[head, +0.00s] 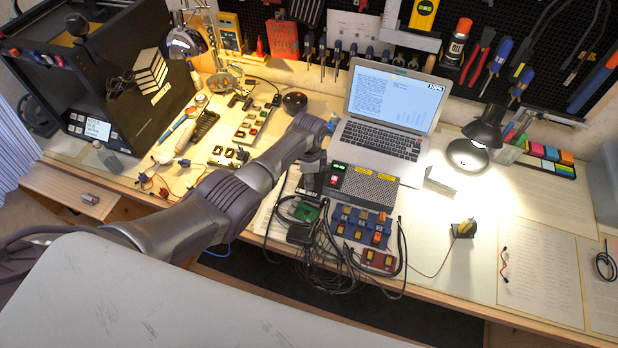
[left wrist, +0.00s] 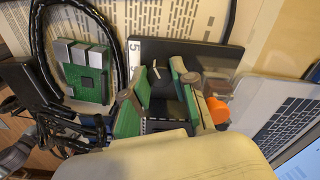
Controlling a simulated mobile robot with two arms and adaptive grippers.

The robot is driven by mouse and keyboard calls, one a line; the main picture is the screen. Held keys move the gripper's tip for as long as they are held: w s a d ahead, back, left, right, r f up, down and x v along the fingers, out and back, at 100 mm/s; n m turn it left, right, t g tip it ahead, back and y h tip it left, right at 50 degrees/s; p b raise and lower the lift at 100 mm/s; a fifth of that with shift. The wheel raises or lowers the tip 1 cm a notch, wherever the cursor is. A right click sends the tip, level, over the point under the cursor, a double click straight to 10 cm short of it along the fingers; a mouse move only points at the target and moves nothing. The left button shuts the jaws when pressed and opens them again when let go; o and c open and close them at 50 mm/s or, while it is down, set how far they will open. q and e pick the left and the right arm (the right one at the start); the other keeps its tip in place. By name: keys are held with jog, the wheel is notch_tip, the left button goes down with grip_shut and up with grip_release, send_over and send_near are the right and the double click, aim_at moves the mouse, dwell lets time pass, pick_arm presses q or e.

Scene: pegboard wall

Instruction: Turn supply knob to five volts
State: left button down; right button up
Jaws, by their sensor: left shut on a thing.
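The power supply (head: 362,187) is a grey box with a perforated top and green and red displays, standing in front of the laptop. My left gripper (head: 312,182) is lowered at its left end. In the left wrist view, the green-padded fingers of my left gripper (left wrist: 165,88) are closed around a dark knob (left wrist: 163,84), mostly hidden between them. A white "5" label (left wrist: 135,46) sits on the dark panel just beyond the fingers. The knob's pointer direction cannot be made out. My right gripper is not in view.
A green circuit board (left wrist: 86,72) and black cables (head: 322,262) lie close to the gripper. An orange round part (left wrist: 217,110) shows beside a finger. The open laptop (head: 385,135) stands behind the supply, and a blue rack (head: 345,215) in front.

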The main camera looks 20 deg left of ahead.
pick_arm(q)
jog(key=c, duration=1.2)
grip_release()
jog(key=shift+w+r, duration=0.1)
jog(key=shift+r, duration=0.45)
notch_tip(320, 180, up, 11)
jog(key=shift+f, duration=0.15)
